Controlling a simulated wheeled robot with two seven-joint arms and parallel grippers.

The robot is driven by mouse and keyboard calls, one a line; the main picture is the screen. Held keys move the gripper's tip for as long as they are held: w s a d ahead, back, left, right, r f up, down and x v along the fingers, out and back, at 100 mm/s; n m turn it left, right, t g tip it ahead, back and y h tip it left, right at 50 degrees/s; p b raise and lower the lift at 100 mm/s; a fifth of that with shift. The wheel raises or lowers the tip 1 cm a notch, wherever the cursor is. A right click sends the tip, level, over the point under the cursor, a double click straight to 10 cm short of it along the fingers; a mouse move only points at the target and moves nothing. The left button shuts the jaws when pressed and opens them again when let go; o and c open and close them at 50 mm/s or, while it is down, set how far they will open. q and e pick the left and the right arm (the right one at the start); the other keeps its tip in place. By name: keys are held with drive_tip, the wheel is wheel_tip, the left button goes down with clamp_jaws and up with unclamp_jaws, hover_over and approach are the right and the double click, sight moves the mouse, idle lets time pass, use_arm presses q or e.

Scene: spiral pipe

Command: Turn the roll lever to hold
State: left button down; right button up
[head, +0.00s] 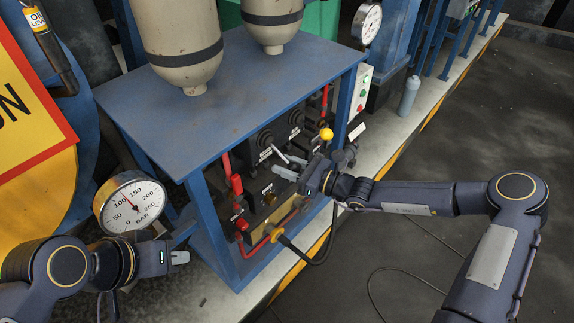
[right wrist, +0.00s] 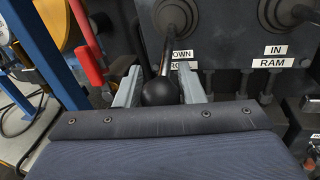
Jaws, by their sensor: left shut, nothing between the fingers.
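The roll lever, a grey rod (right wrist: 166,56) with a black ball knob (right wrist: 160,92), points toward the camera in the right wrist view. It comes out of a round black boss. A white label behind it is partly hidden, with "OWN" and "RO" readable. My right gripper (right wrist: 159,88) is open, one finger on each side of the knob; I cannot tell whether either finger touches it. In the head view the lever's pale rod (head: 279,153) shows at the panel beside my right gripper (head: 287,167). My left gripper (head: 181,258) is shut and empty, away from the panel at lower left.
A blue frame table (head: 230,95) with two tanks stands over the panel. A pressure gauge (head: 133,203) is near my left arm. Red handles (head: 237,185) and a yellow ball knob (head: 326,134) stick out from the panel. The floor at right is open, with a cable on it.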

sight(290, 164)
clamp_jaws()
drive_tip(key=r+h+p, duration=0.1)
drive_tip(key=p, duration=0.1)
drive_tip(key=r+p, duration=0.1)
drive_tip(key=p, duration=0.2)
drive_tip(key=r+g+h+p, duration=0.1)
drive_tip(key=p, duration=0.2)
drive_tip(key=shift+s+d+r+m+h, duration=0.1)
drive_tip(key=shift+s+d+m+h, duration=0.15)
drive_tip(key=shift+d+m+h, duration=0.05)
drive_tip(key=shift+r, duration=0.25)
drive_tip(key=shift+o, duration=2.2)
unclamp_jaws()
drive_tip(key=shift+d, duration=0.1)
drive_tip(key=v, duration=0.7)
drive_tip(key=shift+d+r, duration=0.15)
drive_tip(key=shift+d, duration=0.2)
